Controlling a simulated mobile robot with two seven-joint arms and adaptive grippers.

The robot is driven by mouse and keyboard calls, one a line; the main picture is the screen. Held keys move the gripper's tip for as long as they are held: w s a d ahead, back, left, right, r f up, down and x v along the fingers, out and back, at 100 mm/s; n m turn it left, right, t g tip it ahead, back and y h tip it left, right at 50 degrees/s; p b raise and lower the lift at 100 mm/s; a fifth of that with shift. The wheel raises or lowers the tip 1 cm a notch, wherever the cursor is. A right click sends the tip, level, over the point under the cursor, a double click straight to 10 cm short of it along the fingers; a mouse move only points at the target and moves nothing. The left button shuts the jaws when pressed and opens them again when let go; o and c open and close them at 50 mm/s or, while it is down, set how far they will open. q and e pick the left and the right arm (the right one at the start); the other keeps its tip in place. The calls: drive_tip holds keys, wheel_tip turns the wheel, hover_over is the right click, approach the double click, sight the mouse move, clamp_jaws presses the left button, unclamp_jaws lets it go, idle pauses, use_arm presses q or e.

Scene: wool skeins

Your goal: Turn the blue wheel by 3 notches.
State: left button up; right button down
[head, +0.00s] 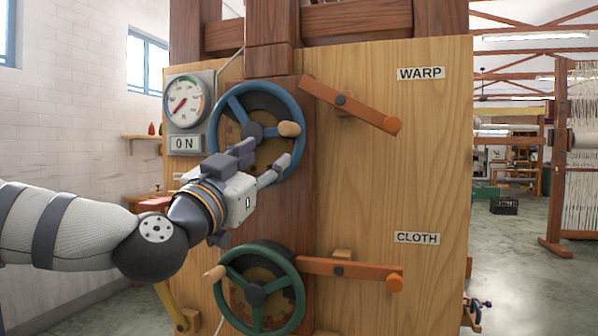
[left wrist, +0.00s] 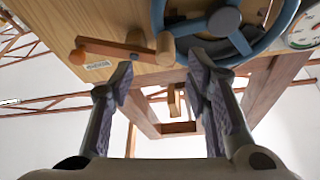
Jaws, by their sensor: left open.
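The blue wheel (head: 300,115) is mounted on the wooden panel, with a dark gear behind its spokes. Its wooden knob (head: 289,129) sits at the right side of the rim. My left gripper (head: 281,168) is open, with its fingers in front of the lower right of the wheel, below the knob in the head view. In the left wrist view the knob (left wrist: 165,48) shows beyond the gap between the open fingertips (left wrist: 160,72), with nothing held. The blue wheel (left wrist: 225,20) fills the top of that view. My right gripper is not in view.
A green wheel (head: 302,290) with its own knob is below. An orange lever (head: 350,103) by the WARP label is right of the blue wheel, and another lever (head: 350,270) is by CLOTH. A dial (head: 184,101) with an ON plate is upper left.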

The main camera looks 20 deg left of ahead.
sight(284, 133)
use_arm(q)
drive_tip(key=b+x, duration=0.1)
drive_tip(key=x, duration=0.6)
drive_tip(key=r+b+x, duration=0.1)
drive_tip(key=x, duration=0.3)
drive_tip(key=shift+s+a+r+b, duration=0.1)
drive_tip(key=shift+a+b, duration=0.15)
drive_tip(key=shift+b, duration=0.1)
drive_tip(key=shift+w+r, duration=0.3)
drive_tip(key=shift+w, duration=0.15)
clamp_jaws()
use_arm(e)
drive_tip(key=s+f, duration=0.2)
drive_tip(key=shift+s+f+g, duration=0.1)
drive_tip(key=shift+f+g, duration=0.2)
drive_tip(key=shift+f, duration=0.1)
